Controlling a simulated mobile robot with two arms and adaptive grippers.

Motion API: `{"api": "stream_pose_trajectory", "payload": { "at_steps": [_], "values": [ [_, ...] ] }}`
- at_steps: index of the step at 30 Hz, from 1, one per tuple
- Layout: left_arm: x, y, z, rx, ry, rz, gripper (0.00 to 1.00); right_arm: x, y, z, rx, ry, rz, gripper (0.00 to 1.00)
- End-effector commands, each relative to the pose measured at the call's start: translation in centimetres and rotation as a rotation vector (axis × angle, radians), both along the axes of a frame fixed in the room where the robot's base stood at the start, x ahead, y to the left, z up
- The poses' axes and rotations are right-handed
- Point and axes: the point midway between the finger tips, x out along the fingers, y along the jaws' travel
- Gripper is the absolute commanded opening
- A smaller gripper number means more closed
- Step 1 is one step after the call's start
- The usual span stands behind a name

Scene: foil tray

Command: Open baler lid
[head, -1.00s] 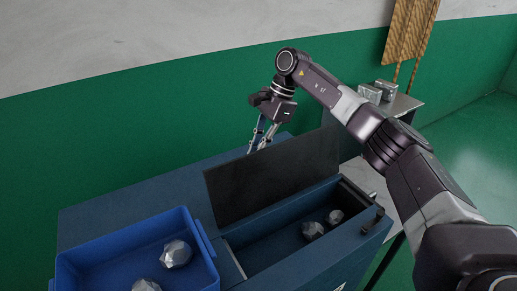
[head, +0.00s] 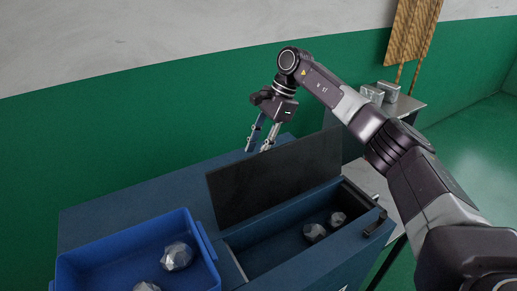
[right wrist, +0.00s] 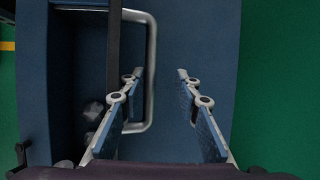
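The baler's lid (head: 275,180) stands raised, nearly upright, along the back of the baler's opening. In the right wrist view the lid shows edge-on as a dark strip (right wrist: 114,40), with its metal handle (right wrist: 152,60) standing out from it. My right gripper (head: 258,147) is behind the lid, fingers pointing down. It also shows in the right wrist view (right wrist: 158,75), open and empty, with the handle's bar appearing between the fingers; I cannot tell the depth. The baler's chamber (head: 262,257) is open and holds crumpled foil balls (head: 314,232). My left gripper is not in view.
A blue bin (head: 85,258) with foil balls (head: 177,256) sits on the baler top at front left. A side table (head: 408,108) with foil-coloured blocks (head: 387,90) stands at back right. A green wall (head: 120,130) runs behind the baler.

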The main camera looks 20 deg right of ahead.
Motion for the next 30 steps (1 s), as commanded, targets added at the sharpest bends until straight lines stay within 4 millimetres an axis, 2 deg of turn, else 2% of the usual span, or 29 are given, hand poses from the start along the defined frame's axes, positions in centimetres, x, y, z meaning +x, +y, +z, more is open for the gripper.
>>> {"api": "stream_pose_trajectory", "payload": {
  "at_steps": [1, 4, 12, 18, 24, 30],
  "values": [
    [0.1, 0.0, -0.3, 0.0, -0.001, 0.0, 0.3, 0.0, 0.0, -1.4, -0.012, 0.009, -0.003, 0.29],
    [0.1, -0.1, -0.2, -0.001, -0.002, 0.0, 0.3, -0.2, -0.5, -0.1, -0.011, 0.006, -0.004, 0.29],
    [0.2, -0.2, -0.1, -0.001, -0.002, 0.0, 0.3, -0.7, -2.9, 6.4, -0.004, -0.013, -0.008, 0.29],
    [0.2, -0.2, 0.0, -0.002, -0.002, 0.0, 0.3, -1.3, -4.1, 9.9, -0.002, -0.014, -0.004, 0.29],
    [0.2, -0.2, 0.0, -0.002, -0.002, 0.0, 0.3, -1.6, -4.7, 11.5, 0.0, -0.013, -0.001, 0.29],
    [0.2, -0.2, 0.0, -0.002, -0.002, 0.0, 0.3, -1.6, -4.7, 11.7, 0.0, -0.013, -0.001, 0.29]
  ]
}}
